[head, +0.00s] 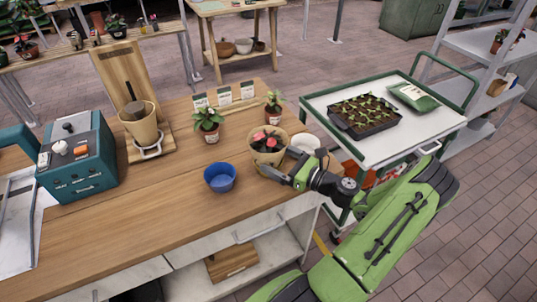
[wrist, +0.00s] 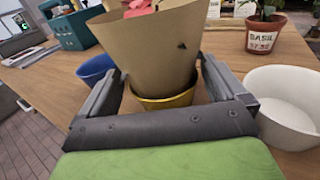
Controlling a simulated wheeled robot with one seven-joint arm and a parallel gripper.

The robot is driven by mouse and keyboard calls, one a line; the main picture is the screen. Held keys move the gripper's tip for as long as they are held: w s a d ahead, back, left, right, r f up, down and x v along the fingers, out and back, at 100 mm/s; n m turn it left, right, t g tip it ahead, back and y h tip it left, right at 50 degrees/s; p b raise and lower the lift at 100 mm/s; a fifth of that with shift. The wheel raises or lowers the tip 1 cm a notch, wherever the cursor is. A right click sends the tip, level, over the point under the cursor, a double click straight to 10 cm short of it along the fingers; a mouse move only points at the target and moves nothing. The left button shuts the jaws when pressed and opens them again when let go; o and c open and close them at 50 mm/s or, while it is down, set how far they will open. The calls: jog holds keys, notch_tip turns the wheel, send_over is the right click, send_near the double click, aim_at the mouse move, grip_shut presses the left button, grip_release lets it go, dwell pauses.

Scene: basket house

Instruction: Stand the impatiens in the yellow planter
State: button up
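The impatiens (head: 267,142), with pink flowers in a tan pot, stands near the front right of the wooden bench. The wrist view shows its tapered tan pot (wrist: 155,45) close up, with the top cut off. The pot's lower end is inside the rim of the yellow planter (wrist: 165,101); whether it rests on the planter's bottom is hidden. My gripper (head: 273,173) reaches in from the right, low on the pot.
A blue pot (head: 220,178) stands to the left, and a white pot (head: 304,144) close to the right. A basil plant (head: 273,107) and another potted plant (head: 208,123) stand behind. The teal machine (head: 77,156) is far left. The bench front between machine and blue pot is clear.

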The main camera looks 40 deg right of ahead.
jog(key=v, duration=0.8)
jog(key=shift+r, duration=0.15)
